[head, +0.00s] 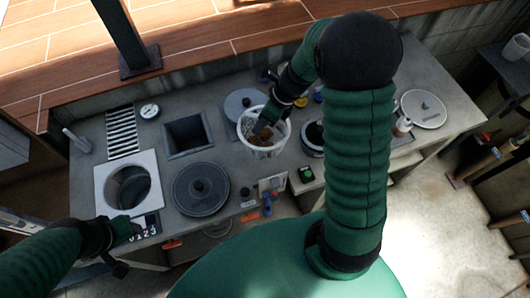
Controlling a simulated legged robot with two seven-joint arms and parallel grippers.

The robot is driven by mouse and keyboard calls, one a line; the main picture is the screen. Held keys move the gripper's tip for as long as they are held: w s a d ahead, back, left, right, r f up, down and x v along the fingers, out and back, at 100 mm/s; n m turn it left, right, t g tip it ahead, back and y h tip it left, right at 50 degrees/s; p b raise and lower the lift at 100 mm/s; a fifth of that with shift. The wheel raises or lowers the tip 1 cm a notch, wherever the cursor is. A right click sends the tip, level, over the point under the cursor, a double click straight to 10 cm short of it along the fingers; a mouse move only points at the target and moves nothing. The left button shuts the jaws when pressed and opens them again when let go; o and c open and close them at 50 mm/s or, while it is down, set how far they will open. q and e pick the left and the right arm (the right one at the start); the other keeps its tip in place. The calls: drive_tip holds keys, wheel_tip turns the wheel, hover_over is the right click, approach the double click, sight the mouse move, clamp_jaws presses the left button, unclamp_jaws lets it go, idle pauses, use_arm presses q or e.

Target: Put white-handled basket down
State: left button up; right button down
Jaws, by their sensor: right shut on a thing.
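The white-handled basket (264,152) is in the middle of the concrete counter (230,145), with some brownish and grey contents showing inside. My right gripper (261,127) reaches down over it from the upper right and is shut on it. The fingertips are partly hidden at the basket's mouth. I cannot tell whether its bottom touches the counter. My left gripper (130,232) is at the counter's front left edge, by a panel with numbers. Its fingers are too small and dark to read.
A dark round lid (201,188) lies left of the basket, with a square opening (187,135) behind it. A round opening in a white plate (128,183) is further left. A grey lid (243,103) and a dark-rimmed pot (313,138) crowd the basket.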

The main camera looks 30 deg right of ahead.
sight(260, 141)
drive_tip(key=shift+m, duration=0.4)
drive_tip(key=f, duration=0.5)
drive_tip(key=f+b, duration=0.1)
drive_tip(key=f, duration=0.3)
drive_tip(key=shift+w+d+f, duration=0.1)
drive_tip(key=shift+d+f, duration=0.1)
drive_tip(key=shift+f, duration=0.2)
drive_tip(key=shift+f, duration=0.1)
drive_tip(key=c, duration=1.5)
unclamp_jaws()
drive_tip(key=shift+o, duration=0.3)
drive_tip(key=shift+a, duration=0.1)
